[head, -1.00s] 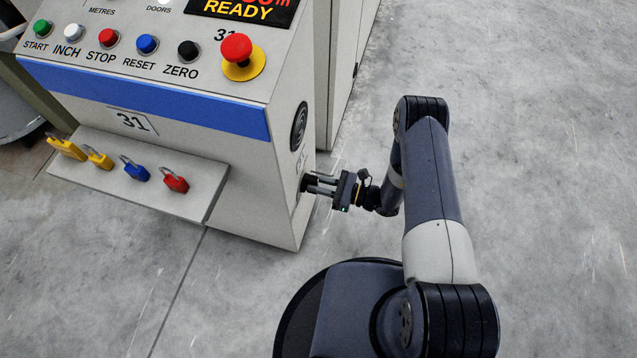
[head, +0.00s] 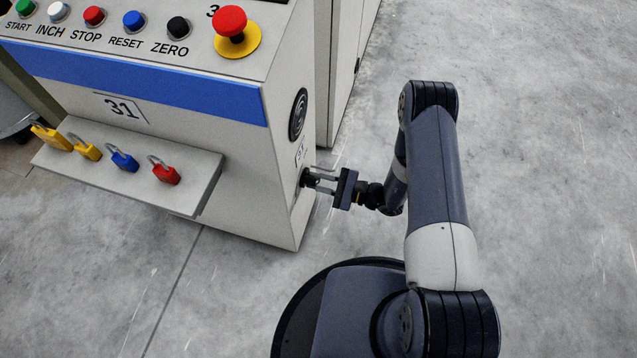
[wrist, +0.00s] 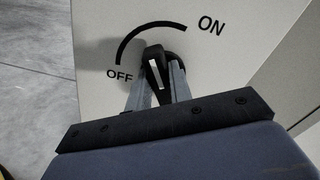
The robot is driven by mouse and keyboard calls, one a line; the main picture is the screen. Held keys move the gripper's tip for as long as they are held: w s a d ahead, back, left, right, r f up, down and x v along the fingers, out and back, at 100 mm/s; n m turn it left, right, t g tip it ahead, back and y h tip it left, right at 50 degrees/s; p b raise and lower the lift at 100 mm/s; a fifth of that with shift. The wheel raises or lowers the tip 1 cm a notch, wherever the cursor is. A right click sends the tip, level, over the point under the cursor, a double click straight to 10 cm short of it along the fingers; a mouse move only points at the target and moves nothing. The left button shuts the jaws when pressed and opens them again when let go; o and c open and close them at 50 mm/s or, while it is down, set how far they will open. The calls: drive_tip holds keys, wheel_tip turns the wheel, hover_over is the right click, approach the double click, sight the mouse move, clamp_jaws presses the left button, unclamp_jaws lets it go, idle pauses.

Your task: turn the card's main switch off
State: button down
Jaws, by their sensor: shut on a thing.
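The main switch is a black handle (wrist: 155,72) with a white line, on the side face of the grey card cabinet. In the wrist view my gripper (wrist: 157,88) has its two fingers on either side of this handle, shut on it. The handle's upper end points between the OFF mark (wrist: 119,74) and the ON mark (wrist: 211,26), below the black arc joining them. In the head view my gripper (head: 318,181) reaches the dark switch (head: 306,178) low on the cabinet's right side; the handle's angle cannot be told there.
The card's front (head: 150,95) has push buttons and a red emergency stop (head: 230,22) on a yellow base. A shelf (head: 190,200) holds several padlocks, the red one (head: 165,171) nearest me. Open concrete floor (head: 540,150) lies right of my arm.

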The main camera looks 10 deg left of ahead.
drive_tip(key=n+b, duration=0.6)
drive_tip(key=n, duration=0.1)
drive_tip(key=f+n+b, duration=0.1)
drive_tip(key=n+b, duration=0.2)
drive_tip(key=n, duration=0.1)
drive_tip(key=shift+s+f, duration=0.1)
drive_tip(key=shift+s, duration=0.2)
drive_tip(key=shift+b, duration=0.35)
drive_tip(key=c, duration=1.3)
unclamp_jaws()
drive_tip(key=d, duration=0.3)
drive_tip(key=d+p, duration=0.1)
drive_tip(key=d, duration=0.3)
drive_tip(key=d+p, duration=0.1)
drive_tip(key=d, duration=0.2)
drive_tip(key=shift+s+d, duration=0.35)
drive_tip(key=shift+s, duration=0.05)
drive_tip(key=shift+a, duration=0.1)
